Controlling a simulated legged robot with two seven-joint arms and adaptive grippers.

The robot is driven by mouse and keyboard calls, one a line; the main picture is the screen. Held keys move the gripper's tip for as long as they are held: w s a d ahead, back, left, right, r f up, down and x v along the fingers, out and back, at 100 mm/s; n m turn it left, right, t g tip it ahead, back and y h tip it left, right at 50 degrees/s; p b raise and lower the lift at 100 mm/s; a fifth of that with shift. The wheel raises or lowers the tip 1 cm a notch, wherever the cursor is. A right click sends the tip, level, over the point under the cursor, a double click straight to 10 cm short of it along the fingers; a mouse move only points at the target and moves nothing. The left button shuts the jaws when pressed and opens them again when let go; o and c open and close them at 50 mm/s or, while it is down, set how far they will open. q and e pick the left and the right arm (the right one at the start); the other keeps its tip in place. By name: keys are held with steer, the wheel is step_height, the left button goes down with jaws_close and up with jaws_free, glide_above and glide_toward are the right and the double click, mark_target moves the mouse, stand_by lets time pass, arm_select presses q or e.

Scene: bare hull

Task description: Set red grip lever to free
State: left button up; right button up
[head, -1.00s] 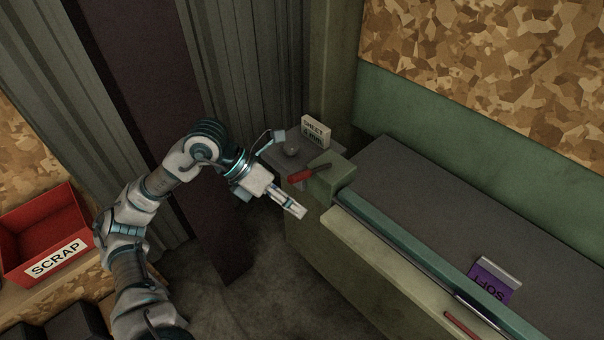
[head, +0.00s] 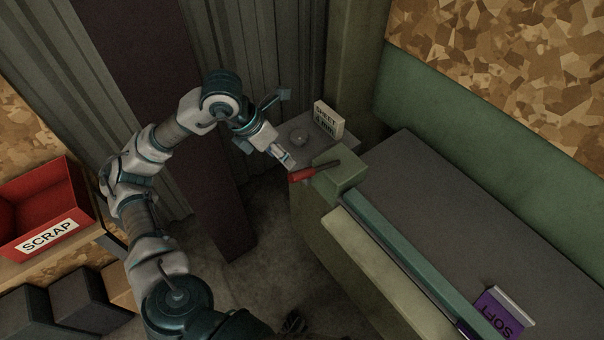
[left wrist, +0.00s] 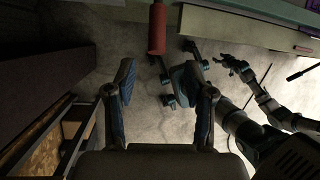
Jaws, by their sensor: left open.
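The red grip lever (head: 302,174) sticks out from the left side of a green block at the near-left end of the bench machine. A dark arm joins it to the block. In the left wrist view the red grip (left wrist: 157,28) hangs at the top, between the lines of my fingers but beyond their tips. My left gripper (head: 283,155) is open and empty, just up-left of the lever; its spread fingers show in the left wrist view (left wrist: 162,68). I cannot tell of any contact. My right gripper (left wrist: 235,64) shows small and dark there, low over the floor; its jaws are unclear.
A grey ledge beside the lever holds a round knob (head: 299,137) and a white lettered block (head: 328,119). A red SCRAP bin (head: 45,215) stands at left. Floor between is clear.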

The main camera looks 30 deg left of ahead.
mark_target(296, 172)
arm_select(q)
steer(key=x, duration=0.7)
steer(key=b+x, duration=0.1)
steer(key=x, duration=0.3)
steer(key=shift+a, duration=0.4)
steer(key=shift+w+d+f, duration=0.3)
steer(key=shift+d+f, duration=0.1)
steer(key=shift+f, duration=0.1)
arm_select(e)
steer(key=shift+w+a+r, duration=0.15)
steer(key=shift+w+r, duration=1.05)
arm_select(q)
steer(key=shift+a, duration=0.3)
steer(key=c, duration=0.7)
jaws_close()
steer(key=shift+s+d, duration=0.1)
arm_select(e)
steer(key=shift+a, duration=0.1)
